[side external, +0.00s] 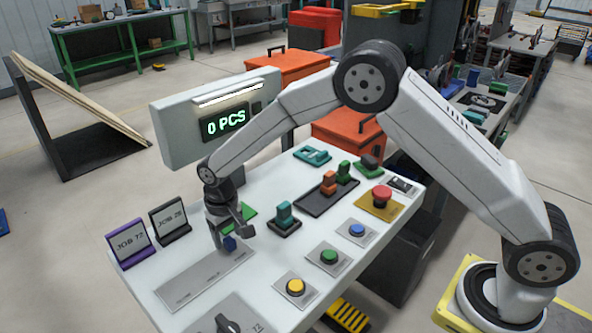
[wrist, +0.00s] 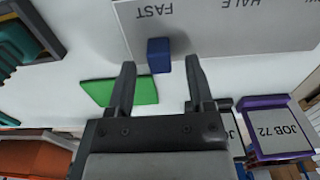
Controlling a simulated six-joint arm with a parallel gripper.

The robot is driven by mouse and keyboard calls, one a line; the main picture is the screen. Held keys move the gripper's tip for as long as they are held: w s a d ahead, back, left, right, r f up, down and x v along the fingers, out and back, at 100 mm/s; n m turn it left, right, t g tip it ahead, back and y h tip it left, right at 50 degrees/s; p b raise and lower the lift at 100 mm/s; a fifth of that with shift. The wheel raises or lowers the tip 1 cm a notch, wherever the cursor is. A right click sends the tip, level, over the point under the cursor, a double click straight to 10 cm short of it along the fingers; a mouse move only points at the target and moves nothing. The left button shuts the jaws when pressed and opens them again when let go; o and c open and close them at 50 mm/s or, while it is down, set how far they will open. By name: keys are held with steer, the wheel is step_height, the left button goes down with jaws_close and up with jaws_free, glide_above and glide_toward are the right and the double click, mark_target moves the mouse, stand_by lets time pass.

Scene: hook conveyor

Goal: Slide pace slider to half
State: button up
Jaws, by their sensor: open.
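The pace slider is a long grey plate (side external: 196,282) on the white panel top. Its blue knob (side external: 229,243) stands at the plate's far end. In the wrist view the knob (wrist: 158,55) is beside the word FAST on the plate (wrist: 230,32), with HALF printed further along to the right. My gripper (side external: 231,236) is low over that end and open. In the wrist view my gripper's two fingertips (wrist: 160,64) lie on either side of the knob, with a visible gap on each side. I cannot tell whether the knob is fully between them in depth.
A green flat piece (wrist: 120,91) lies near the fingers. The purple JOB 72 card (side external: 132,243) and dark JOB 28 card (side external: 170,220) stand to the left. A teal-handled switch (side external: 284,216), a rotary knob (side external: 228,323) and a yellow button (side external: 296,286) are nearby.

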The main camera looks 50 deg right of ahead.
steer(key=shift+f, duration=1.05)
jaws_close()
stand_by(0.7)
